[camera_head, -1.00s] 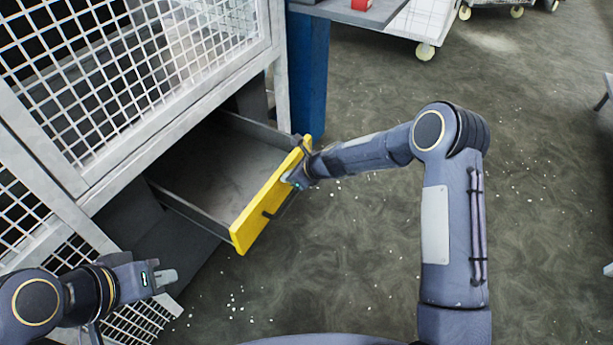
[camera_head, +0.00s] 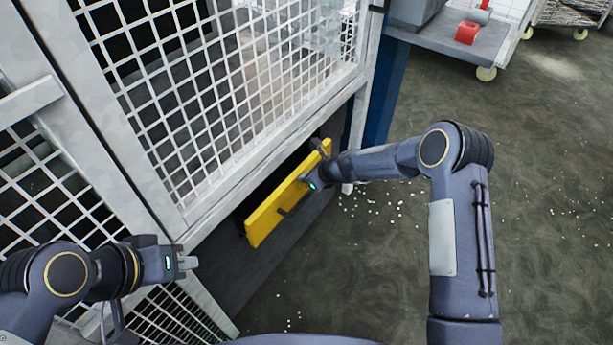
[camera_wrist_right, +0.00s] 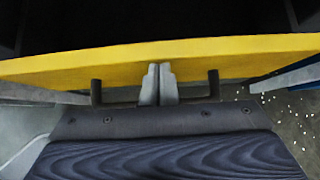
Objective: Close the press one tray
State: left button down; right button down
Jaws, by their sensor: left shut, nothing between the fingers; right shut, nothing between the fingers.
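The press one tray (camera_head: 268,218) shows as a yellow front panel with a dark handle, low in the press. In the head view the panel sits close to the press opening, and the tray's inside is hidden. My right gripper (camera_head: 312,180) is shut at the panel's outer face near its right end. In the right wrist view the shut fingers (camera_wrist_right: 159,84) meet the yellow panel (camera_wrist_right: 230,58) between the two dark handle posts, with nothing between them. My left gripper (camera_head: 188,263) is shut and empty, left of the tray near the mesh.
The press's white mesh guard (camera_head: 240,90) rises above the tray. A blue post (camera_head: 388,95) stands right of it. A cart with a red item (camera_head: 467,32) is at the upper right. White bits (camera_head: 370,200) lie on the open floor.

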jog(key=shift+w+a+r, duration=0.15)
jog(key=shift+a+r, duration=0.1)
jog(key=shift+a, duration=0.1)
jog(key=s+d+r+n+p, duration=0.2)
jog(key=s+d+r+n, duration=0.3)
jog(key=r, duration=0.5)
jog(key=s+d+r+n+p, duration=0.1)
jog(key=s+d+r+n, duration=0.2)
jog(key=s+d+r, duration=0.5)
jog(key=s+d+r+n+p, duration=0.2)
jog(key=s+r+n, duration=0.2)
jog(key=r, duration=0.8)
jog(key=s+d+r+n+h+p, duration=0.1)
jog(key=s+d+n, duration=0.1)
jog(key=s, duration=0.5)
jog(key=s+d+r+n+h+p, duration=0.1)
jog(key=s+d+r+n+p, duration=0.1)
jog(key=s+n, duration=0.3)
jog(key=s+d+r+n+h+p, duration=0.1)
jog(key=s+d+n, duration=0.3)
jog(key=s, duration=0.6)
jog(key=shift+s+r+t+h+p, duration=0.25)
jog(key=shift+r+t+h+p, duration=0.05)
jog(key=shift+r+p, duration=0.05)
